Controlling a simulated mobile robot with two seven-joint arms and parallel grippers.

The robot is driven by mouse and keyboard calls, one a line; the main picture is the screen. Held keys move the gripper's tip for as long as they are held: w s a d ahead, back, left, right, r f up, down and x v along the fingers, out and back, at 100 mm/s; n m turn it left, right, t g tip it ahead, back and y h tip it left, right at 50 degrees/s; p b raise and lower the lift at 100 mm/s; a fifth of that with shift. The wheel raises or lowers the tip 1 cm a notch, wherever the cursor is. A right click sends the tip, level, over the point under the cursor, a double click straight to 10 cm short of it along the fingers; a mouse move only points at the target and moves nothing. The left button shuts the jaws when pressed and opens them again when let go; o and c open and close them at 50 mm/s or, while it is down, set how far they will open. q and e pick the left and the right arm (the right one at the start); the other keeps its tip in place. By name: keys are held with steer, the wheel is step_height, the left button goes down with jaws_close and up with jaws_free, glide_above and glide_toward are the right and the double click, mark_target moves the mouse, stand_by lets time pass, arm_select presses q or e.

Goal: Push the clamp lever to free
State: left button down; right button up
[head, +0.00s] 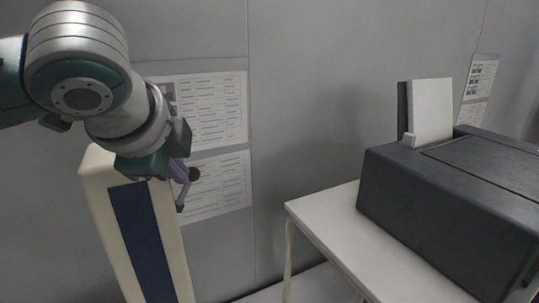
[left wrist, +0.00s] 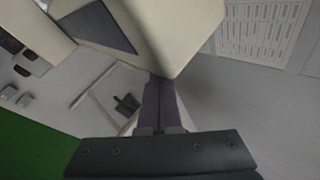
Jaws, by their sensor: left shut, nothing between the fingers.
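A tall cream machine body (head: 97,180) with a dark blue panel stands at the left in the head view; its cream housing (left wrist: 185,30) fills the top of the left wrist view. My left gripper (head: 181,177) is at its upper right edge, fingers shut and empty. In the left wrist view the shut fingertips (left wrist: 161,82) are close to the housing. A dark block on a pale frame (left wrist: 126,103) lies left of them; I cannot tell contact. My right gripper is out of view.
A white table (head: 325,222) with a dark grey printer-like box (head: 440,200) stands at the right. Printed sheets (head: 215,110) hang on the grey wall behind. Floor between machine and table looks free. A green surface (left wrist: 30,150) shows at lower left in the left wrist view.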

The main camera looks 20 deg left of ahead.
mark_target(185, 190)
arm_select(q)
steer(key=shift+w+a+f+p, duration=0.2)
steer(key=shift+w+a+f, duration=0.1)
steer(key=shift+w, duration=0.25)
steer(key=shift+w+a+f+p, duration=0.15)
steer(key=shift+w+f, duration=0.1)
steer(key=shift+w, duration=0.3)
